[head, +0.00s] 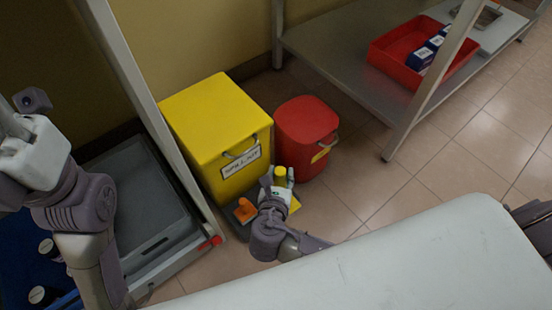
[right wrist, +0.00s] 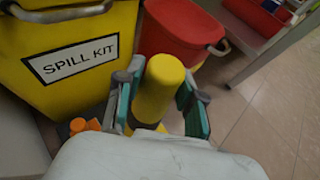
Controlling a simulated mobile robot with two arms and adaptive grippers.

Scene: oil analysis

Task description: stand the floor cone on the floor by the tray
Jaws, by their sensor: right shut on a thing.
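The yellow floor cone (right wrist: 160,88) is between the fingers of my right gripper (right wrist: 158,98), which is shut on it. In the head view the cone's rounded yellow top (head: 280,175) shows between the fingers of that gripper (head: 279,182), in front of the spill kit bin. The cone looks roughly upright; I cannot tell whether its base touches the floor. A grey tray (head: 158,246) lies at the left, beyond a metal post.
A yellow spill kit bin (head: 215,115) and a red lidded bin (head: 305,125) stand close behind the cone. An orange object (head: 245,210) lies beside it. A metal shelf with a red tray (head: 400,60) is at the upper right. Tiled floor (head: 440,160) there is clear.

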